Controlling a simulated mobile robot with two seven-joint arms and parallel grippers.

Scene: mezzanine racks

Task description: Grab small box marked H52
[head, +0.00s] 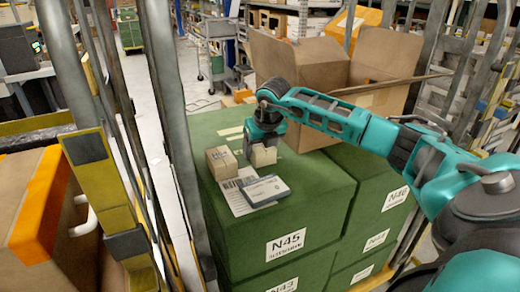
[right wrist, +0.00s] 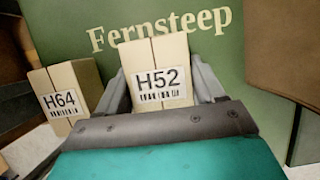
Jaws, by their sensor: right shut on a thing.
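The small tan box marked H52 (right wrist: 160,70) is between the fingers of my right gripper (right wrist: 160,92) in the right wrist view, its label facing the camera. My right gripper is shut on it. In the head view the held box (head: 263,156) is at the gripper's tip, over the top of the green box marked N45 (head: 310,190). I cannot tell whether it touches that top. A similar box marked H64 (right wrist: 66,98) stands just left of the gripper; it also shows in the head view (head: 221,162). My left gripper is not in view.
A blue-grey flat packet (head: 265,190) and a printed sheet (head: 236,197) lie on the green top in front of the small boxes. A large open cardboard box (head: 300,65) stands behind. Metal rack posts (head: 172,110) rise at the left.

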